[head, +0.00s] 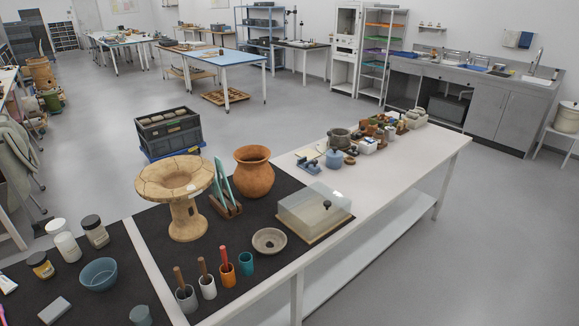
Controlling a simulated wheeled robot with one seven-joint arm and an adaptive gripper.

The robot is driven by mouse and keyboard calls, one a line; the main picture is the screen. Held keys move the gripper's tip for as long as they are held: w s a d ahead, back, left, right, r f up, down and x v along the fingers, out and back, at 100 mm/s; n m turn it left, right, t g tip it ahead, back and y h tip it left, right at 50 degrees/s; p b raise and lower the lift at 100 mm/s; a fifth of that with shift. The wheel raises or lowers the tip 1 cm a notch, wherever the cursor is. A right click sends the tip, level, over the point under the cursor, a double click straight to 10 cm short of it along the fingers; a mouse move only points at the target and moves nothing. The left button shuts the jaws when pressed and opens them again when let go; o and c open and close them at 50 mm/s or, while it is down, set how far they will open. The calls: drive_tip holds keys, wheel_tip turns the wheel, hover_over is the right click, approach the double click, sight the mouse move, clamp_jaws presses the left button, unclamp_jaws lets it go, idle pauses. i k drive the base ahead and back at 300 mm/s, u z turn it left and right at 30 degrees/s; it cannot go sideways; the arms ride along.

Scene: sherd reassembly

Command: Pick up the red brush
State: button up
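A brush with a red handle (224,257) stands upright in an orange cup (228,277) on the dark mat near the front of the table. Only its handle shows; its lower end is hidden in the cup. Brown handles stand in a white cup (208,292) and a grey cup (186,303) to its left. A teal cup (246,268) stands to its right, with no handle showing. My gripper is not in view.
Behind the cups are a cracked pedestal bowl (188,222), an orange jar (254,177) and a rack holding a blue-green plate (222,178). A shallow grey dish (269,240) and a clear case (315,208) stand to the right. Bare white tabletop (398,165) lies farther right.

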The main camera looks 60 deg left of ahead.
sight(223, 255)
drive_tip(key=z, duration=0.5)
drive_tip(key=k, duration=1.2)
drive_tip(key=u, duration=1.95)
